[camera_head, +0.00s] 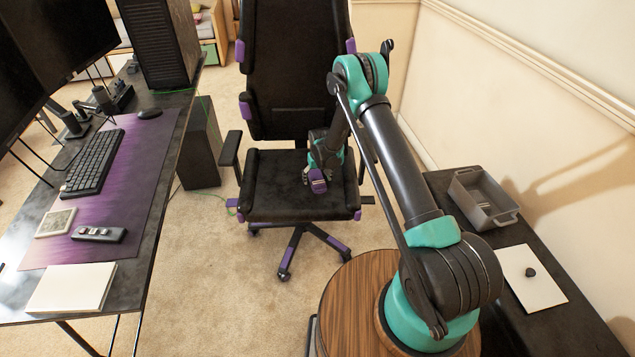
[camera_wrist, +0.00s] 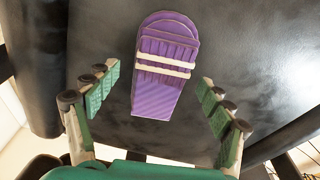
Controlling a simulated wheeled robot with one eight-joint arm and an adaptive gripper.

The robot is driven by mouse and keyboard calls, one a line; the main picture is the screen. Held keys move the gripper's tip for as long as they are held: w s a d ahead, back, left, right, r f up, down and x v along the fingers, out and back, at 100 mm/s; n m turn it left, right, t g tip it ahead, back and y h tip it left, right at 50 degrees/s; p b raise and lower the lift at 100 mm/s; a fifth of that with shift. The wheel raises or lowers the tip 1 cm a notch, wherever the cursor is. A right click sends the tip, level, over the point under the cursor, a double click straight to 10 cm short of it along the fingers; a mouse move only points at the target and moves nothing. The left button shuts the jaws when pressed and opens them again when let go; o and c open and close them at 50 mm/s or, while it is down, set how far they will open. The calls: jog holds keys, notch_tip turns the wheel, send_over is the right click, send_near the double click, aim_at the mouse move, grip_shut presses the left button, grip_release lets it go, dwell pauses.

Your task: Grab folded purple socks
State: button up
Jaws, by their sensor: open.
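The folded purple socks (camera_wrist: 165,65), with two pale stripes, lie on the black seat of the office chair. In the wrist view they sit between and a little beyond the tips of my gripper (camera_wrist: 158,80), whose green-padded fingers are spread wide. Neither finger touches them. In the head view the socks (camera_head: 318,183) show as a small purple patch at the right of the seat (camera_head: 275,190), just below my gripper (camera_head: 311,174). My gripper and wrist hide part of the seat there.
The chair's backrest (camera_head: 300,75) rises behind the seat, and an armrest (camera_head: 230,148) stands at its left. A desk (camera_head: 150,200) with a keyboard and monitors is at the left. A grey bin (camera_head: 484,198) sits on a dark table at the right. Carpet (camera_head: 210,260) is open in front.

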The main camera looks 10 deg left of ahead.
jog(key=shift+c, duration=0.5)
jog(key=c, duration=1.1)
jog(key=shift+c, duration=0.2)
